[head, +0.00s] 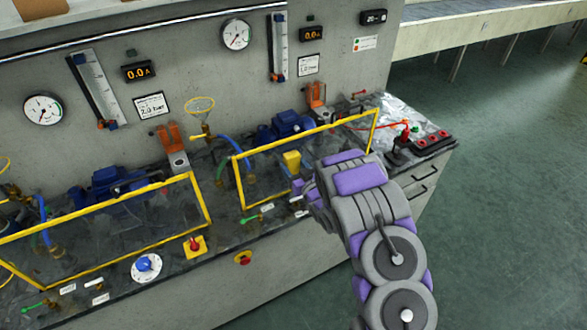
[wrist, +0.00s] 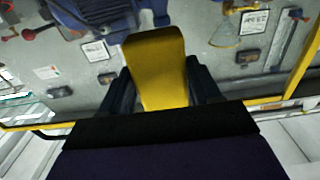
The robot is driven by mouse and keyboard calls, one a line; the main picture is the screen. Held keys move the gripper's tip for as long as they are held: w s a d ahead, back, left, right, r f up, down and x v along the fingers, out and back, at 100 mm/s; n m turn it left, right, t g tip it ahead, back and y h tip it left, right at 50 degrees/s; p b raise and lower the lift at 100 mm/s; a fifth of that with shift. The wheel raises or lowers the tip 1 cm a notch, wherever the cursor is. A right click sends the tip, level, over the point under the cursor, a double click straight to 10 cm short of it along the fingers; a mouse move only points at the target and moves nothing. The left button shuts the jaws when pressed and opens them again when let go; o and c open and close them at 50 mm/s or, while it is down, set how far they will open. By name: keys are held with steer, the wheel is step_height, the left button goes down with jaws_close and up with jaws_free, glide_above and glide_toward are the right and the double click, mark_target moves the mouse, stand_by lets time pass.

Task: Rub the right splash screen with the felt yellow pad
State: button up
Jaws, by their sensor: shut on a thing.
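The right splash screen (head: 271,174) is a clear panel in a yellow frame, standing at the front of the bench before a blue pump. My gripper (head: 297,184) is at this screen, near its lower middle. The yellow pad (head: 291,161) is held between the two dark fingers in the wrist view (wrist: 157,70). In the head view the pad overlaps the screen; whether it touches the panel I cannot tell. The screen's yellow frame also crosses the wrist view (wrist: 303,55). My arm hides part of the screen's lower right.
The left splash screen (head: 120,222) stands further left. A red emergency button on a yellow plate (head: 195,245) and a blue dial (head: 147,266) sit on the front edge. A blue pump (head: 286,125) is behind the right screen. A red-handled device (head: 404,138) stands to its right. Open floor lies right.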

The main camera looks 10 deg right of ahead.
mark_target(316, 150)
steer(key=shift+w+d, duration=0.6)
steer(key=shift+d, duration=1.15)
steer(key=shift+w+d, duration=0.55)
steer(key=shift+d, duration=1.15)
steer(key=shift+w+d, duration=0.6)
steer(key=shift+d, duration=1.15)
steer(key=shift+s+a+p, duration=0.3)
steer(key=shift+s+a, duration=0.3)
steer(key=shift+a, duration=1.2)
steer(key=shift+s+a+p, duration=0.35)
steer(key=shift+s+a, duration=0.2)
steer(key=shift+a, duration=1.25)
steer(key=shift+s+a+p, duration=0.3)
steer(key=shift+s+a, duration=0.3)
steer(key=shift+a, duration=1.2)
steer(key=shift+s+d+f, duration=0.1)
steer(key=shift+s, duration=0.05)
steer(key=shift+s+d, duration=0.1)
steer(key=shift+s, duration=0.15)
steer(key=shift+v, duration=2.6)
steer(key=shift+v, duration=1.5)
